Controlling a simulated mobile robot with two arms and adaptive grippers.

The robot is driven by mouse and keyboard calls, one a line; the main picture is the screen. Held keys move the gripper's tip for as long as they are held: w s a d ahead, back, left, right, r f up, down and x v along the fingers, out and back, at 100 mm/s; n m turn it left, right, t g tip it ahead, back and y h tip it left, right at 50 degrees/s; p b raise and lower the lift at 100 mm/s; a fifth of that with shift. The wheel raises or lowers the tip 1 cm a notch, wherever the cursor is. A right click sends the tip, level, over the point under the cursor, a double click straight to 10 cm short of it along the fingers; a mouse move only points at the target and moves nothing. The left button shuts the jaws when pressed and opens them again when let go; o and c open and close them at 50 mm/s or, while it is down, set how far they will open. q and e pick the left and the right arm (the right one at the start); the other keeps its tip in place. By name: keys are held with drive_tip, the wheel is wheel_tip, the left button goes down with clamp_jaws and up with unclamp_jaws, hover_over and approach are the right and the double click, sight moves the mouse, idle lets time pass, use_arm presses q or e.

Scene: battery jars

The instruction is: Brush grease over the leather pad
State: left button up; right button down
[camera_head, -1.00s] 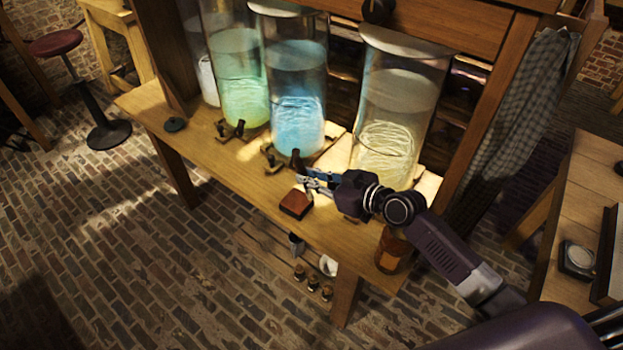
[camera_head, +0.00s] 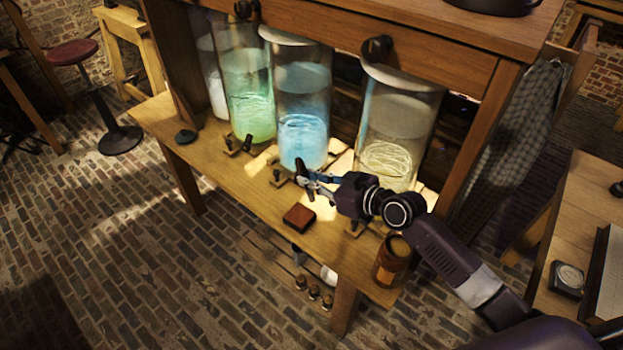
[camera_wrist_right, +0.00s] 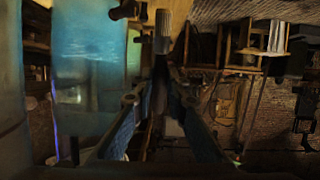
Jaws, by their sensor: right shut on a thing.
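The leather pad (camera_head: 299,217) is a small reddish-brown block lying on the wooden bench shelf, near its front edge. My right gripper (camera_head: 318,182) is shut on a small dark thing (camera_head: 301,171), probably the brush, just behind and above the pad in the picture, apart from it. In the right wrist view, blue-padded fingers (camera_wrist_right: 160,105) close around a dark shaft with a grey ridged end (camera_wrist_right: 164,32). The bristles cannot be made out for sure. An amber jar (camera_head: 392,262), perhaps the grease, stands near the shelf's right front. My left gripper is not in view.
Tall glass jars with green (camera_head: 250,95), blue (camera_head: 302,120) and pale (camera_head: 395,125) contents stand behind my gripper. Small dark terminals (camera_head: 238,147) sit before them. A side table (camera_head: 555,240) at right holds a round-topped tin (camera_head: 567,279).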

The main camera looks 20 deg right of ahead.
idle(0.4)
drive_tip(key=w+a+r+n+t+y+b, duration=0.1)
drive_tip(key=w+a+r+n+t+b, duration=0.2)
drive_tip(key=a, duration=0.4)
drive_tip(key=shift+n+g, duration=0.4)
drive_tip(key=shift+g, duration=0.3)
drive_tip(key=f+b, duration=0.2)
drive_tip(key=s+f+b, duration=0.1)
drive_tip(key=f+b, duration=0.1)
drive_tip(key=b, duration=0.1)
drive_tip(key=shift+a+f, duration=0.1)
drive_tip(key=shift+f, duration=0.05)
